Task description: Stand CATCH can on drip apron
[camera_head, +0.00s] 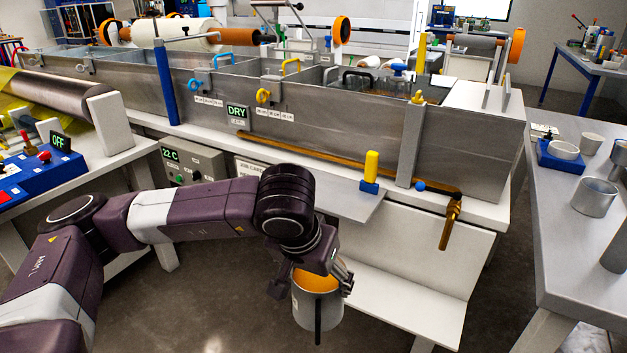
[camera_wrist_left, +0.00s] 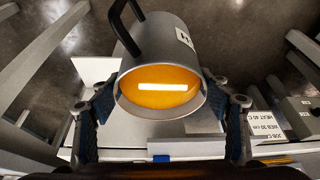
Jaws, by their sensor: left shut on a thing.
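A grey metal can (camera_head: 318,308) with a dark handle and orange inside hangs at the end of my left arm, in front of the bench. My left gripper (camera_head: 315,278) is shut on it near its rim. In the left wrist view the can (camera_wrist_left: 180,45) sits between both fingers, with a small white label and an orange surface in its mouth. A flat pale ledge (camera_head: 335,197), which looks like the drip apron, juts from the bath front, behind and above the can. My right gripper is out of view.
A lower white shelf (camera_head: 405,300) lies right of the can. The long metal bath (camera_head: 330,140) stands behind. The ledge's front surface looks clear.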

